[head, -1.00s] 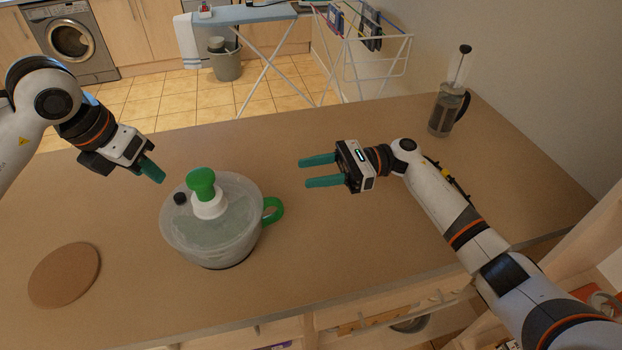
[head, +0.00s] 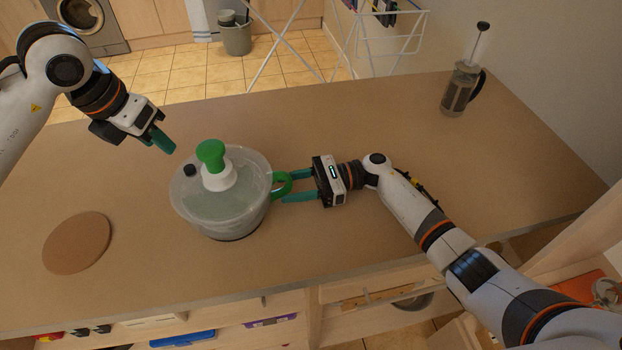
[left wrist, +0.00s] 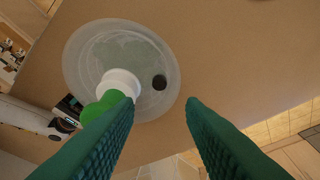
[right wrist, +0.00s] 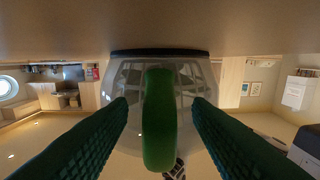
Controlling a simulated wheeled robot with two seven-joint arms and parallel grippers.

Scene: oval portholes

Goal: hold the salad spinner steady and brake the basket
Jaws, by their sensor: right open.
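The salad spinner (head: 222,205) stands upright on the counter, a clear bowl with a translucent lid, a white collar and a green top knob (head: 210,153). A small black button (head: 190,170) sits on its lid, also seen in the left wrist view (left wrist: 159,82). The green side handle (right wrist: 159,120) lies between the fingers of my open right gripper (right wrist: 160,112), with gaps on both sides. In the head view my right gripper (head: 284,187) is at the bowl's right. My left gripper (left wrist: 162,104) is open and empty, above and to the left of the lid.
A round brown board (head: 77,243) lies on the counter (head: 330,250) at the left. A French press (head: 462,85) stands at the back right. The counter between them and behind the spinner is clear. Open shelves are below the front edge.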

